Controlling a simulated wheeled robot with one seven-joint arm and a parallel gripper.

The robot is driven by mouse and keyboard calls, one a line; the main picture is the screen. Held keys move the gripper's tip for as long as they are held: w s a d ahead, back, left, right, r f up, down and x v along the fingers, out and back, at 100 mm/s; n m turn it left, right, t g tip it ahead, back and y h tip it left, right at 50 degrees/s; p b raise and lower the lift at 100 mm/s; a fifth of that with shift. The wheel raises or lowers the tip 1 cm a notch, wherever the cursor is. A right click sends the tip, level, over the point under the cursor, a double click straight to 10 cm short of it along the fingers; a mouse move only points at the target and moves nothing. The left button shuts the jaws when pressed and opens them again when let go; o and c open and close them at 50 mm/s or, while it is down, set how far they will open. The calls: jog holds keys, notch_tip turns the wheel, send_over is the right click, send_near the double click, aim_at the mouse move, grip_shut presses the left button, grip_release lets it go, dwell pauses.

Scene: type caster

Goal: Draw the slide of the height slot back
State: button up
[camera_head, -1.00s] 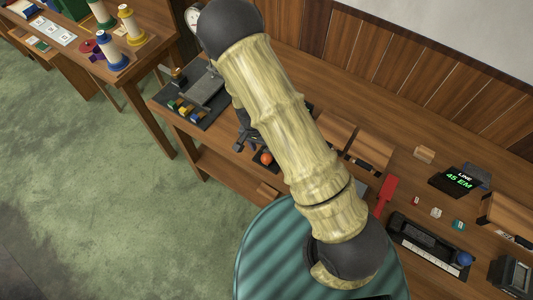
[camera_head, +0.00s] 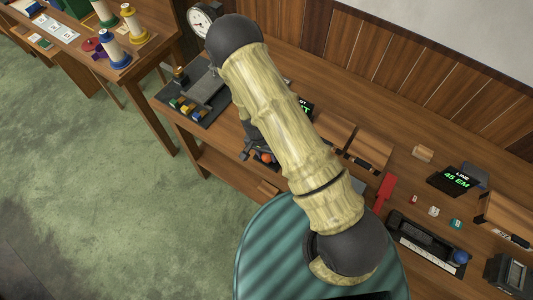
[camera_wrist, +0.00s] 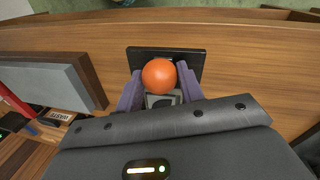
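An orange ball knob (camera_wrist: 159,75) stands over a dark plate (camera_wrist: 190,54) in the wrist view. It also shows in the head view (camera_head: 266,158), low on the workbench front side, left of my arm. My gripper (camera_wrist: 160,84) has its two purple fingers spread, one on each side of the knob. The fingers are very close to the knob; whether they touch it is unclear. A grey block shows behind the knob between the fingers. The slot's display (camera_head: 306,108) is mostly hidden behind my arm, with only a few letters showing.
A grey block on a wooden base (camera_wrist: 55,84) lies left of my gripper in the wrist view. The wooden bench (camera_wrist: 245,50) is bare to the right. In the head view a red lever (camera_head: 385,190), a black tray (camera_head: 425,243) and a "LINE 45 EM" display (camera_head: 456,181) stand farther right.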

jog(key=shift+w, duration=0.15)
grip_shut()
jog(key=shift+s+a+b, duration=0.3)
jog(key=shift+s+b, duration=0.15)
jog(key=shift+s, duration=0.05)
jog(key=shift+s+a, duration=0.2)
jog(key=o, duration=1)
grip_release()
jog(key=shift+s+a, duration=0.1)
jog(key=shift+a, duration=0.05)
jog(key=shift+d, duration=0.25)
jog(key=shift+r, duration=0.15)
jog(key=a+r+b, duration=0.1)
jog(key=r, duration=0.4)
jog(key=w+a+r+b, duration=0.1)
jog(key=r, duration=0.5)
jog(key=a+r+b, duration=0.1)
jog(key=r, duration=0.5)
jog(key=shift+w+a, duration=0.1)
jog(key=shift+w, duration=0.15)
